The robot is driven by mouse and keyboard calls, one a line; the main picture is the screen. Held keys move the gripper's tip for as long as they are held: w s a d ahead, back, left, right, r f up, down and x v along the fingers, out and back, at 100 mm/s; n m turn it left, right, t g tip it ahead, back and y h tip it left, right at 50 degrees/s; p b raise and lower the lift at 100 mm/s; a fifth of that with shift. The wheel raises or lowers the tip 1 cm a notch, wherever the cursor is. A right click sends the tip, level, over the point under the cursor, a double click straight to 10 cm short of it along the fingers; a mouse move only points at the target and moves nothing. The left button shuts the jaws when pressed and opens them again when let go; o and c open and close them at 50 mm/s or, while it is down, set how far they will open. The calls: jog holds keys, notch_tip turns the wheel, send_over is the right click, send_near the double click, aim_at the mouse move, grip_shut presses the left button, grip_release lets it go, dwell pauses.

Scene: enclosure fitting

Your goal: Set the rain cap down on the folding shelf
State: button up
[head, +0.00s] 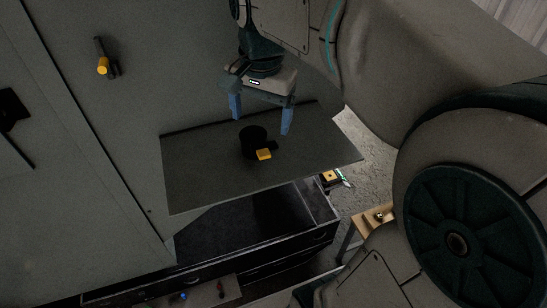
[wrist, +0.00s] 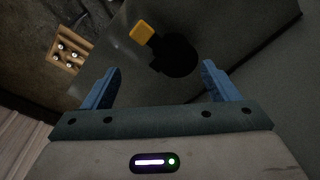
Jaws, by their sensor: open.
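The rain cap (head: 252,140) is a dark, round piece with a yellow tab (head: 264,154) on its side. It rests on the grey folding shelf (head: 205,180), near the middle, and looks upright. My gripper (head: 261,116) is open and empty just above and behind the cap, with its blue fingers apart. In the wrist view the cap (wrist: 178,58) lies beyond the gap between the fingertips (wrist: 160,72), over the shelf (wrist: 235,35). No finger appears to touch it.
The grey enclosure wall (head: 90,130) with a yellow-and-black handle (head: 103,62) stands behind and left of the shelf. A dark drawer unit (head: 250,225) is below. A wooden stand (head: 372,218) is at lower right. The shelf around the cap is bare.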

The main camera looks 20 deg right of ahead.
jog(key=s+f+n+t, duration=0.1)
jog(key=s+f+n, duration=0.3)
jog(key=s, duration=0.1)
jog(key=s+f+n+t, duration=0.1)
jog(key=s+f+n, duration=0.3)
jog(key=f, duration=0.1)
jog(key=shift+s+f+n+t, duration=0.3)
jog(key=shift+s+n, duration=0.1)
